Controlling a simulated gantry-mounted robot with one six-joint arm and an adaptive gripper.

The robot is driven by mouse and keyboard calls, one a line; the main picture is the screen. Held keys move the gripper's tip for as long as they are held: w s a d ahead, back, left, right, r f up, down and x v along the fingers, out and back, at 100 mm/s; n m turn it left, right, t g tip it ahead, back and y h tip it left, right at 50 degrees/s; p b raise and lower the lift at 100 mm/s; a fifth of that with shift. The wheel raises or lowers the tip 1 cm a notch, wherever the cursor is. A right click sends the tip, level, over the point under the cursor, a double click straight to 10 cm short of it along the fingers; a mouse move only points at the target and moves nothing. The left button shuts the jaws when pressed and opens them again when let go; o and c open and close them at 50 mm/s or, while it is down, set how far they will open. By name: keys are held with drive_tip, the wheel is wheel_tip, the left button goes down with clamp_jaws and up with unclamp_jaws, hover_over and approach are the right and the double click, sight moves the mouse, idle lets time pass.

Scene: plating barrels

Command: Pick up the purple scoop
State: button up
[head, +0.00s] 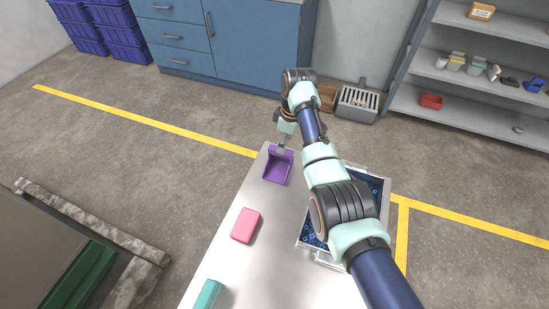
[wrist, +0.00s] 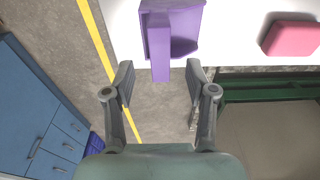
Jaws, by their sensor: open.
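The purple scoop (head: 277,168) lies at the far end of the pale table, its open tray facing up. My gripper (head: 283,146) is at the scoop's far side, over the table's far edge. In the wrist view the scoop (wrist: 183,30) is at the top, and its handle points down toward my gripper (wrist: 160,68). The two fingers are apart, one on each side of the handle's end, with a gap showing on both sides. I cannot tell the exact height of the fingers against the handle.
On the table (head: 222,258) are a pink block (head: 245,225), a teal block (head: 208,294) and a container of blue pieces (head: 377,188), partly hidden by my arm. A blue cabinet (head: 235,45) and grey shelves (head: 470,105) stand beyond, across open floor.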

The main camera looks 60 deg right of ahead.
drive_tip(key=f+b, duration=0.1)
drive_tip(key=f, duration=0.1)
drive_tip(key=f+b, duration=0.1)
drive_tip(key=f, duration=0.1)
drive_tip(key=w+f+b, duration=0.1)
drive_tip(key=f, duration=0.1)
drive_tip(key=shift+w+a+f, duration=0.1)
drive_tip(key=shift+a+f, duration=0.05)
drive_tip(key=shift+f, duration=0.15)
drive_tip(key=shift+r, duration=0.1)
clamp_jaws()
